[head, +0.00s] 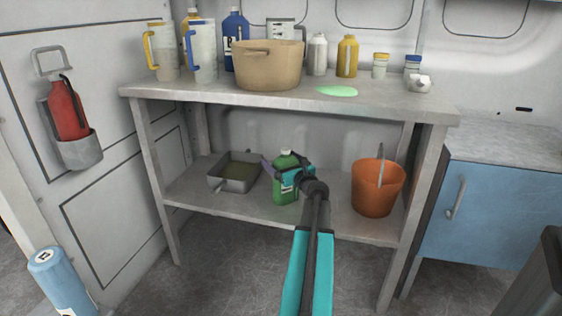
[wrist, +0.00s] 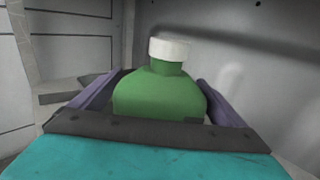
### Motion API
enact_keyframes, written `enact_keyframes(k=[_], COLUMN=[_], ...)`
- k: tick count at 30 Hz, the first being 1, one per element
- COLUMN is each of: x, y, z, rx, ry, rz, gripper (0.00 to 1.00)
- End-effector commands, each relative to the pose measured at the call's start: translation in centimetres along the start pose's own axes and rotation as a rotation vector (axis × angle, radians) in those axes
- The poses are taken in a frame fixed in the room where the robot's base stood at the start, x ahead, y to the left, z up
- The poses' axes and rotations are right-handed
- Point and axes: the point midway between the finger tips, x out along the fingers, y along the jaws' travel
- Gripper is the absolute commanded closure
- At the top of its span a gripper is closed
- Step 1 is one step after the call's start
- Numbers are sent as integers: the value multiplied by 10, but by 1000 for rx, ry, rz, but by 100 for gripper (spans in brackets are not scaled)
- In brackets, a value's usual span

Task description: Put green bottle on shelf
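The green bottle (head: 286,188) with a white cap stands upright over the lower shelf (head: 330,215) of the workbench, between a grey pan and an orange bucket. I cannot tell whether its base touches the shelf. My gripper (head: 287,174) is around its upper body. In the wrist view the bottle (wrist: 160,95) sits centred between the two purple fingers (wrist: 160,98), which lie close along both sides with no clear gap. The lower part of the bottle is hidden there. The upper shelf (head: 215,90) has a light green patch (head: 337,91) near its front edge.
The grey pan (head: 234,172) is left of the bottle and the orange bucket (head: 377,188) right. On top stand a tan pot (head: 268,66), jugs (head: 202,52), bottles (head: 347,57) and small jars (head: 380,67). The top is clear around the green patch.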

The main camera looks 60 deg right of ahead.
Motion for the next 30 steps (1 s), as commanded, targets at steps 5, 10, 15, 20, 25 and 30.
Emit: enact_keyframes(k=[5, 10, 15, 20, 25, 30], x=[0, 0, -6, -20, -41, -63], y=[0, 0, 0, 1, 1, 1], z=[0, 2, 3, 4, 5, 4], rx=[0, 0, 0, 0, 1, 1], ry=[0, 0, 0, 0, 0, 0], rz=[0, 0, 0, -1, -1, -1], gripper=[0, 0, 0, 0, 0, 0])
